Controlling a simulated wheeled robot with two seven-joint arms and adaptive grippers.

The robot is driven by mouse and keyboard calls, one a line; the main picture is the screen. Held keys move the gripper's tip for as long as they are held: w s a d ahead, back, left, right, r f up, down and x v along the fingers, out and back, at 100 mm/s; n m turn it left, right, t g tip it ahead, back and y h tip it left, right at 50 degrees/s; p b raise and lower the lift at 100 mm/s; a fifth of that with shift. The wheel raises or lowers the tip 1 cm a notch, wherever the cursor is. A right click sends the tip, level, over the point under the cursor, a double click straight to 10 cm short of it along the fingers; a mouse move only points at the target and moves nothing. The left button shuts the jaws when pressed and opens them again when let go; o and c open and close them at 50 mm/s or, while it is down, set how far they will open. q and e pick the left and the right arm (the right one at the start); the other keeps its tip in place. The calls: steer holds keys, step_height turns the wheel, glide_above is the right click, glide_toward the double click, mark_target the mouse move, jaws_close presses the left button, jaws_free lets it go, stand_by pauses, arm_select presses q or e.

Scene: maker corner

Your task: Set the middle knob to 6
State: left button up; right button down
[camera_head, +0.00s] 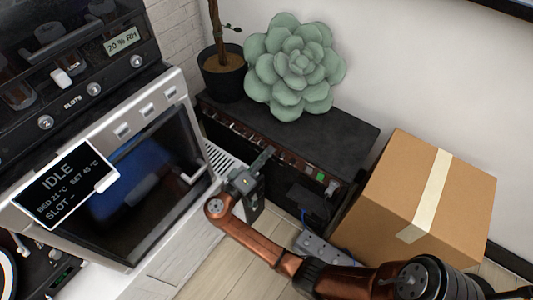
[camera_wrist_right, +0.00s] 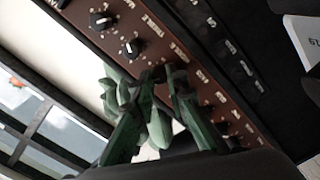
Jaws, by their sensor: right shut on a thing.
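A black amplifier (camera_head: 330,122) with a reddish-brown knob panel stands against the wall in the head view. In the right wrist view the panel (camera_wrist_right: 188,58) runs diagonally, with two black knobs, an upper one (camera_wrist_right: 101,20) and a lower one (camera_wrist_right: 131,47), up and left of my fingers. More knobs (camera_wrist_right: 224,128) show down and right. My right gripper (camera_head: 266,156) is at the panel, and its green fingertips (camera_wrist_right: 162,74) are shut on the middle knob. The fingers mostly hide that knob, so its setting cannot be read. My left gripper is not in view.
A cardboard box (camera_head: 429,190) stands right of the amplifier. A potted plant (camera_head: 221,80) and a green succulent-shaped piece (camera_head: 296,68) are at the back. A machine with a display (camera_head: 66,184) and glass door is on the left. A power strip (camera_head: 322,247) lies on the floor.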

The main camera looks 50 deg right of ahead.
steer(key=shift+s+f, duration=0.15)
steer(key=shift+f, duration=0.05)
steer(key=c, duration=2.2)
jaws_free()
steer(key=o, duration=0.3)
steer(key=shift+r, duration=0.1)
steer(key=a, duration=1.2)
steer(key=shift+s, duration=0.35)
